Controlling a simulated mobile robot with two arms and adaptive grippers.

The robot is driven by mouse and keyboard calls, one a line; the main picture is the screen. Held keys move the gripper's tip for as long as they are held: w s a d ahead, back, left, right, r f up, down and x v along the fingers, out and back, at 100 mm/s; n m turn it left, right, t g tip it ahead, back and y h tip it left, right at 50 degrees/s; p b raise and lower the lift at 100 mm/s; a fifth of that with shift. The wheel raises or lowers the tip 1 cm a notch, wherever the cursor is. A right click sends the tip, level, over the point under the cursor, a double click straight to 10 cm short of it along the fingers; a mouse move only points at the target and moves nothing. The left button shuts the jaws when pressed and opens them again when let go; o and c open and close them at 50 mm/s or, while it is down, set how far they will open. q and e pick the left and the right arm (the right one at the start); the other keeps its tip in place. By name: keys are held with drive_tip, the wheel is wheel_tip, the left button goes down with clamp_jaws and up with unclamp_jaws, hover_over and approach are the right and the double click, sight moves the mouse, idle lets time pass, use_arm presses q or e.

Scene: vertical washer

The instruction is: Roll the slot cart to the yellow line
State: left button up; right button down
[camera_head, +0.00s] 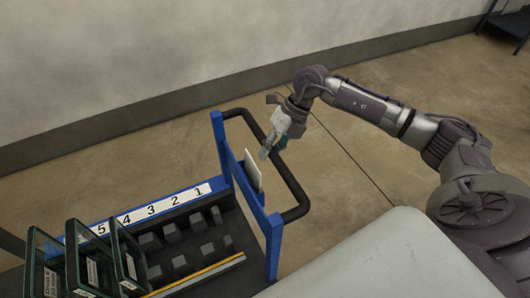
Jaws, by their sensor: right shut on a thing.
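The slot cart (271,235) has a blue frame and stands at the lower left. A black tube handle (293,188) sticks out from its right end. My right gripper (268,150) reaches in from the right and is shut on the handle, near the middle of its outer bar. A white card (252,170) stands upright on the blue end frame beside the gripper. My left gripper is not in view. I see no yellow line on the floor; a yellow-orange strip (200,277) runs along the cart's slot row.
Clear-sided bins (128,258) with dark rims sit at the cart's left, beside numbered slots (160,208). A grey wall (150,60) with a dark baseboard runs behind. The floor (345,110) right of the cart is open. A dark stand (505,25) is at the far upper right.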

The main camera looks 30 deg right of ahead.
drive_tip(key=d+b, duration=0.1)
drive_tip(key=d, duration=0.6)
drive_tip(key=shift+s+d+b, duration=0.2)
drive_tip(key=shift+b, duration=0.1)
idle(0.6)
drive_tip(key=shift+a, duration=0.1)
idle(0.5)
drive_tip(key=shift+f, duration=0.1)
drive_tip(key=d+b, duration=0.1)
drive_tip(key=d, duration=0.5)
drive_tip(key=shift+s+d, duration=0.15)
drive_tip(key=shift+s, duration=0.05)
idle(0.6)
